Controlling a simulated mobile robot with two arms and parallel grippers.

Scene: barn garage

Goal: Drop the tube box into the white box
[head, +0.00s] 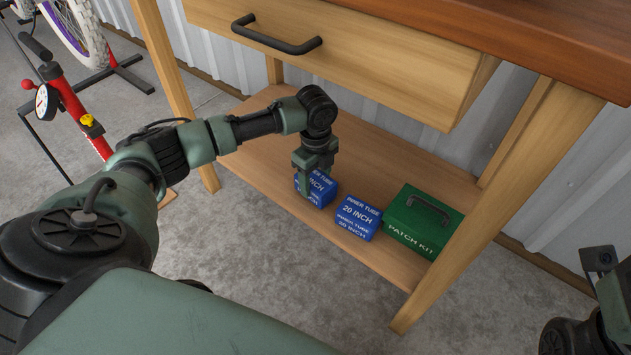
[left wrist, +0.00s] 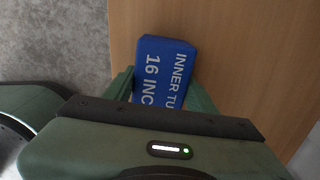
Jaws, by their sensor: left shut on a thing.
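A blue tube box (head: 321,189) marked "INNER TUBE", with "INCH" partly showing, is on the lower wooden shelf of the workbench. In the left wrist view the same blue box (left wrist: 165,68) reads "16 INC". My left gripper (head: 304,187) points down from above with its fingers on either side of this box, shut on it. A second blue tube box (head: 358,218) marked "20 INCH" stands just to its right, apart from the gripper. Part of my right arm shows at the right edge; whether its gripper is open I cannot tell. No white box is in view.
A green patch kit box (head: 423,221) with a black handle stands right of the blue boxes. The shelf (head: 262,160) is bare at the left. A wooden drawer (head: 345,50) juts out above, and a bench leg (head: 470,220) stands at right. A red pump (head: 76,115) is at left.

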